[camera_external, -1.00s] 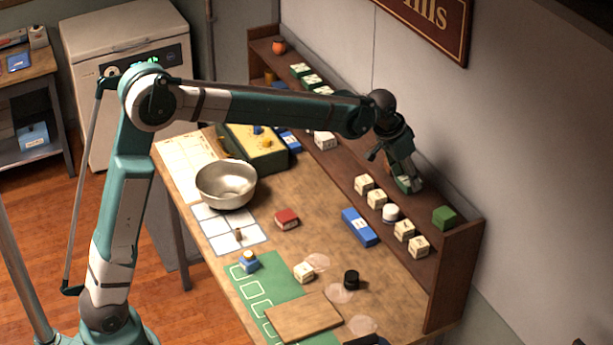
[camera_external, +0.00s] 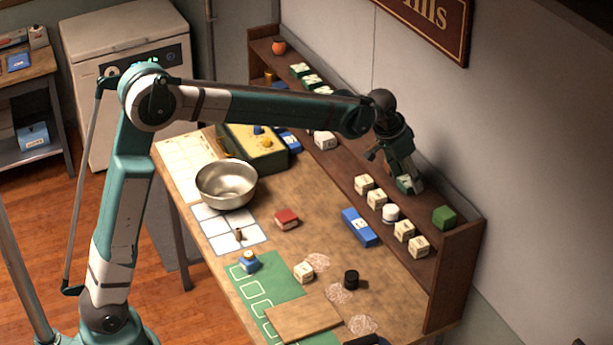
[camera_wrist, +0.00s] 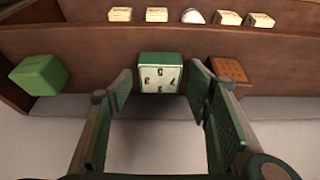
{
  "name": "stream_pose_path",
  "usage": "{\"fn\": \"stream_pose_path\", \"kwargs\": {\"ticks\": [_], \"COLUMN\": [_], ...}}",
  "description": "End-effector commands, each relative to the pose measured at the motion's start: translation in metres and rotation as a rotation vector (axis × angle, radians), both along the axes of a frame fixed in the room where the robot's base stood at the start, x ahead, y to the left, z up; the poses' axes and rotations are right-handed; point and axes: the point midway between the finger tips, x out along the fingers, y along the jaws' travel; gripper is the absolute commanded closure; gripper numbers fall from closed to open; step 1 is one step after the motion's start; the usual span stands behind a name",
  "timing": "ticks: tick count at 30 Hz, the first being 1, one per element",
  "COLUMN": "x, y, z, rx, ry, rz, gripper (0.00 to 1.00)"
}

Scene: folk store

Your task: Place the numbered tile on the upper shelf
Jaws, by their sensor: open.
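The numbered tile (camera_wrist: 160,78) is a green block with a white face bearing dark marks. It sits on the brown shelf (camera_wrist: 100,42) along the wall. My gripper (camera_wrist: 160,86) is open, with one finger on each side of the tile. Small gaps show between the fingers and the tile. In the external view my gripper (camera_external: 402,178) points down over the shelf (camera_external: 345,165), and the green and white tile (camera_external: 408,184) shows at its fingertips.
A green cube (camera_wrist: 38,75) and an orange-brown block (camera_wrist: 229,70) stand either side of the tile. Several cream blocks (camera_external: 375,198) and a white round piece (camera_external: 390,213) line the shelf's front. A steel bowl (camera_external: 226,186) and a blue box (camera_external: 359,227) stand on the table below.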

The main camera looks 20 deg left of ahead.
Motion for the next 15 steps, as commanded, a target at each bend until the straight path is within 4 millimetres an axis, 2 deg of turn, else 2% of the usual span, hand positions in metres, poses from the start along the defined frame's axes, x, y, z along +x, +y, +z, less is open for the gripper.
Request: {"fn": "stream_pose_path", "kwargs": {"ticks": [8, 15], "x": [-0.007, -0.017], "y": [0.007, 0.017], "z": [0.024, 0.057], "rx": [0.000, 0.000], "ry": [0.000, 0.000], "rz": [0.000, 0.000], "gripper": [0.50, 0.50]}}
